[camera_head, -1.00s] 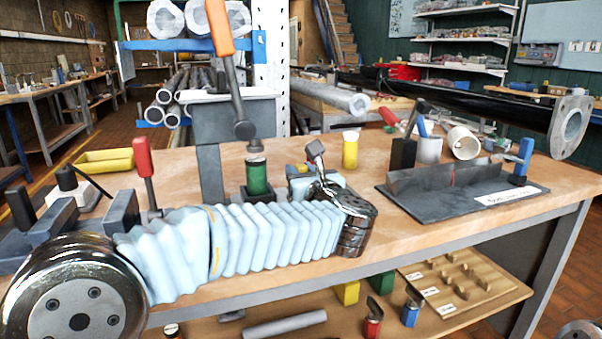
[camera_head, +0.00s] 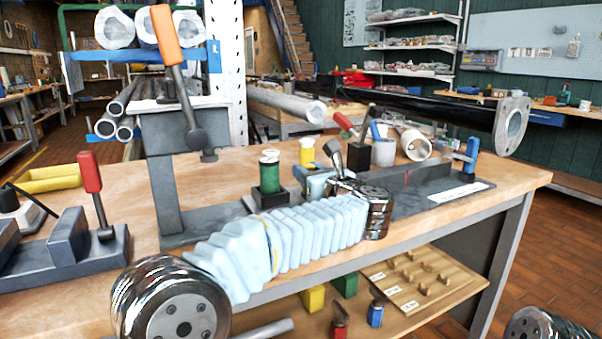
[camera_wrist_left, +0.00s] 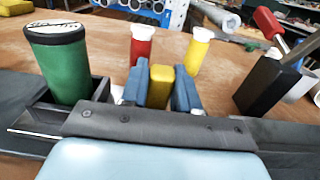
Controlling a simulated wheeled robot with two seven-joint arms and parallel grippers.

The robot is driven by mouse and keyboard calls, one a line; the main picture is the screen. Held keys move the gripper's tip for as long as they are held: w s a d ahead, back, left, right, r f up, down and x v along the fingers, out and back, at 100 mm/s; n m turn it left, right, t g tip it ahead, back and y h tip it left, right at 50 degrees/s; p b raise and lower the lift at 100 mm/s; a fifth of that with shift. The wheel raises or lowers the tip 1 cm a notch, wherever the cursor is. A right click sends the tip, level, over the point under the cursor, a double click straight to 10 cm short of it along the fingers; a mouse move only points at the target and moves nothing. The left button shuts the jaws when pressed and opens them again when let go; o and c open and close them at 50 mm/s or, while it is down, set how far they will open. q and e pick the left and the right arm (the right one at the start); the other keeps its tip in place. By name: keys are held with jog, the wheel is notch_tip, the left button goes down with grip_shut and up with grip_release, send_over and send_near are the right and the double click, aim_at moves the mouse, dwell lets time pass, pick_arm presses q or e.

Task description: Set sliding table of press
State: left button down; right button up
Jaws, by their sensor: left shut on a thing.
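The press (camera_head: 165,185) is a grey frame with an orange-handled lever and a ram hanging on its right side. A green cylinder with a pale top (camera_head: 269,172) stands upright in a black holder on the dark sliding table (camera_head: 232,212), to the right of the ram and not under it. It also shows in the left wrist view (camera_wrist_left: 65,65). My left gripper (camera_head: 312,180) is right beside the holder. In the left wrist view its blue fingers (camera_wrist_left: 160,88) are shut on a yellow block (camera_wrist_left: 161,84). In the head view that block is hidden. My right gripper is out of view.
A yellow container with a white lid (camera_head: 307,152) stands behind; a red one (camera_wrist_left: 143,43) shows in the wrist view. A dark fixture plate (camera_head: 455,185) with clamps lies to the right. A red-handled clamp (camera_head: 91,172) stands at left.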

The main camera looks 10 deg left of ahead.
pick_arm(q)
jog(key=shift+d+r, duration=0.1)
jog(key=shift+d, duration=0.05)
jog(key=c, duration=0.9)
grip_release()
jog(key=shift+w+d, duration=0.15)
jog(key=shift+s, duration=0.25)
jog(key=b+v, duration=0.3)
jog(key=v, duration=1)
jog(key=shift+s+d, duration=0.15)
jog(key=shift+d, duration=0.05)
